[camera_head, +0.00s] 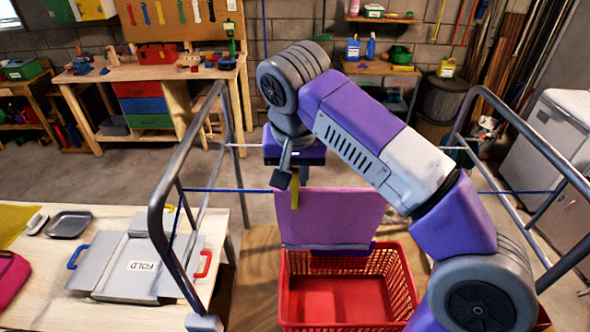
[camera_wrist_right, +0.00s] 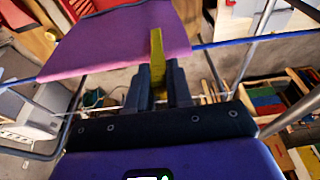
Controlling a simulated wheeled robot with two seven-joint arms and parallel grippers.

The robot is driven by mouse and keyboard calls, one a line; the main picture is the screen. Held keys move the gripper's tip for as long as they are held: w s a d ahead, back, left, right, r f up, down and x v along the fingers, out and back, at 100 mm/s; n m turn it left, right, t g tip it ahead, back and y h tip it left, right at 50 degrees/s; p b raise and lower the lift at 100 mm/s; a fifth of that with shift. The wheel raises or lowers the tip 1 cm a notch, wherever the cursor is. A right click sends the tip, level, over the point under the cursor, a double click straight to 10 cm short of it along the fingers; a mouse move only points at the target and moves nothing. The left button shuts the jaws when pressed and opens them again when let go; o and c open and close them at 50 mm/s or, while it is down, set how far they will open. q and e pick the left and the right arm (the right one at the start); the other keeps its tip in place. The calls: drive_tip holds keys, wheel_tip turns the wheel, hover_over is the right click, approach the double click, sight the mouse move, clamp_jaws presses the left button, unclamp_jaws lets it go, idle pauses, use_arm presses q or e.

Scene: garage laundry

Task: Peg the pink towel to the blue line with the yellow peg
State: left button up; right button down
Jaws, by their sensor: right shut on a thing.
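The pink towel (camera_head: 335,217) hangs over the blue line (camera_head: 222,190), above the red basket. In the right wrist view the towel (camera_wrist_right: 110,42) lies across the line (camera_wrist_right: 250,40). My right gripper (camera_wrist_right: 158,88) is shut on the yellow peg (camera_wrist_right: 156,55). The peg points up from between the fingers and overlaps the towel's edge near the line; whether it grips the cloth I cannot tell. In the head view the peg (camera_head: 295,192) shows at the towel's upper left, below my right wrist. My left gripper is not in view.
A red basket (camera_head: 398,290) stands below the towel. Grey metal frames (camera_head: 160,215) carry the lines on both sides. A table at left holds a grey folding board (camera_head: 110,262) and a tray (camera_head: 68,224). A workbench (camera_head: 150,72) stands behind.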

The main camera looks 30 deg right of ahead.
drive_tip(key=shift+f, duration=0.35)
drive_tip(key=c, duration=0.9)
unclamp_jaws()
drive_tip(key=shift+w+d, duration=0.1)
drive_tip(key=shift+c, duration=0.2)
drive_tip(key=p+v, duration=0.2)
drive_tip(key=v, duration=0.5)
drive_tip(key=shift+r, duration=0.3)
